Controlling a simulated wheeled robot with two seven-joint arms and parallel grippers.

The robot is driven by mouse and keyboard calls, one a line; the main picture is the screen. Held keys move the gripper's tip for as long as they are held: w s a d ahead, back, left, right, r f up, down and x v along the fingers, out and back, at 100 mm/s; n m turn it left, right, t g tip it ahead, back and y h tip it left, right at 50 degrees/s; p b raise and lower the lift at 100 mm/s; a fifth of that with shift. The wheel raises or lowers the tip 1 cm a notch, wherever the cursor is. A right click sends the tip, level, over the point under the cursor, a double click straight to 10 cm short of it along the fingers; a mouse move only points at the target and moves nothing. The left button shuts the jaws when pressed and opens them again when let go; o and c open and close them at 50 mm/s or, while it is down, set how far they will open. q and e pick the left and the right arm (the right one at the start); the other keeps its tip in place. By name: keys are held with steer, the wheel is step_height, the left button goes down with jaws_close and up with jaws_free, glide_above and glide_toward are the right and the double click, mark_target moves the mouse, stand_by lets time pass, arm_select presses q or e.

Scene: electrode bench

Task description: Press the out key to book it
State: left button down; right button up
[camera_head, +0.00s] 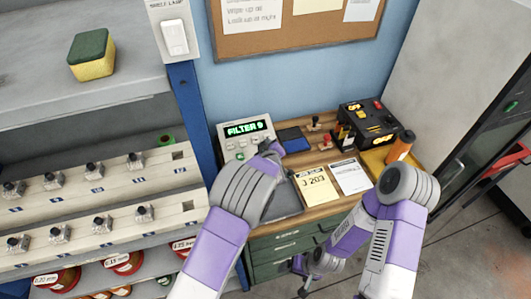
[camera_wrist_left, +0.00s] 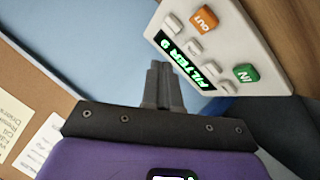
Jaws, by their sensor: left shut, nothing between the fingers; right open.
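A pale keypad console (camera_head: 224,131) stands at the back left of the wooden bench, its lit green display (camera_head: 246,128) reading "FILTER" and what looks like a 9. In the left wrist view the orange OUT key (camera_wrist_left: 204,19) and green IN key (camera_wrist_left: 246,73) show, with several small white keys. In the head view my left gripper (camera_head: 274,147) is over the console's right side and hides part of it, including the OUT key. Its fingers are shut and empty; they also show in the left wrist view (camera_wrist_left: 163,82), apart from the keys in the picture. My right gripper (camera_head: 304,276) is open, low before the drawers.
A dark blue pad (camera_head: 294,139), a yellow J 203 card (camera_head: 317,186) and a white sheet (camera_head: 350,176) lie on the bench. A black box (camera_head: 368,123) and an orange bottle (camera_head: 401,146) stand at right. Shelves (camera_head: 85,118) and a blue post (camera_head: 192,120) border the left.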

arm_select(q)
steer(key=f, duration=0.1)
steer(key=w+f+b, duration=0.1)
steer(key=f+b, duration=0.1)
steer(key=f, duration=0.1)
steer(key=shift+w+a, duration=0.25)
steer(key=shift+w+a+f+b, duration=0.1)
steer(key=shift+w+f+b, duration=0.25)
steer(key=shift+f+b, duration=0.45)
stand_by(1.1)
steer(key=shift+w+f+b, duration=0.15)
steer(key=shift+f+b, duration=0.2)
steer(key=shift+b, duration=0.1)
steer(key=shift+w+a+f+b, duration=0.15)
steer(key=shift+f+b, duration=0.25)
steer(key=shift+b, duration=0.05)
stand_by(0.6)
steer(key=shift+r, duration=0.1)
steer(key=shift+s+r+p, duration=0.3)
steer(key=shift+r+p, duration=0.2)
steer(key=shift+r, duration=0.2)
